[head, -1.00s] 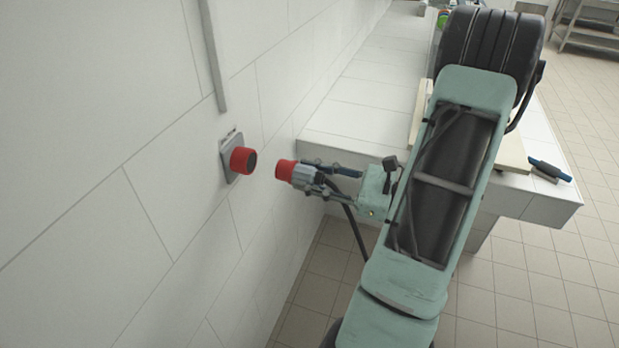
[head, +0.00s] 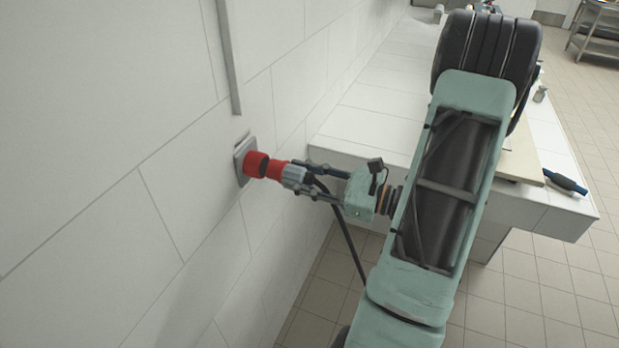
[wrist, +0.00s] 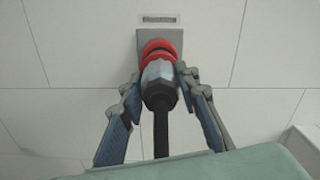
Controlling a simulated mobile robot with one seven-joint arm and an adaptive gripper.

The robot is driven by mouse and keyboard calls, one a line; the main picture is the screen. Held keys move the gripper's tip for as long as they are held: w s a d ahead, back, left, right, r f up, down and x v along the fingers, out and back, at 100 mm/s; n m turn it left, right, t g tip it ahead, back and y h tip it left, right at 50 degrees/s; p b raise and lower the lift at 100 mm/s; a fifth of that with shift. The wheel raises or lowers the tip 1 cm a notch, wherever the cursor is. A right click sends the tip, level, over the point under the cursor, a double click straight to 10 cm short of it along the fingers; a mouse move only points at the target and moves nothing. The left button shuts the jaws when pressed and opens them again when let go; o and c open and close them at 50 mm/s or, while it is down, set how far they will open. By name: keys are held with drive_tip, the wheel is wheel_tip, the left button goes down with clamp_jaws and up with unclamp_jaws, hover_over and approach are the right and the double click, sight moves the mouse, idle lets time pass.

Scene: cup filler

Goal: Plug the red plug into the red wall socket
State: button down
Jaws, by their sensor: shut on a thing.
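The red wall socket (head: 255,164) sticks out from a grey plate on the white tiled wall. The red plug (head: 277,170), with a grey body and a black cable, is right at the socket's mouth. In the head view the two touch or nearly touch; I cannot tell whether the plug is inside. My gripper (head: 303,181) is shut on the plug's grey body, with a finger on either side. In the wrist view the plug's grey body (wrist: 159,84) lies between the fingers and hides much of the red socket (wrist: 160,46) behind it, roughly in line.
A white tiled counter (head: 385,115) runs along the wall behind my arm. A board (head: 522,160) and a dark-blue handled tool (head: 566,182) lie on it. The plug's black cable (head: 350,245) hangs down. A grey conduit (head: 229,60) runs up the wall above the socket.

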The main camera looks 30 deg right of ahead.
drive_tip(key=shift+w+a, duration=0.25)
drive_tip(key=shift+w, duration=0.05)
drive_tip(key=shift+w+a, duration=0.35)
drive_tip(key=shift+w, duration=0.05)
idle(2.2)
drive_tip(key=c, duration=1.4)
unclamp_jaws()
drive_tip(key=shift+s+d, duration=0.1)
drive_tip(key=v, duration=1.1)
drive_tip(key=shift+s+d, duration=0.25)
drive_tip(key=shift+s, duration=0.1)
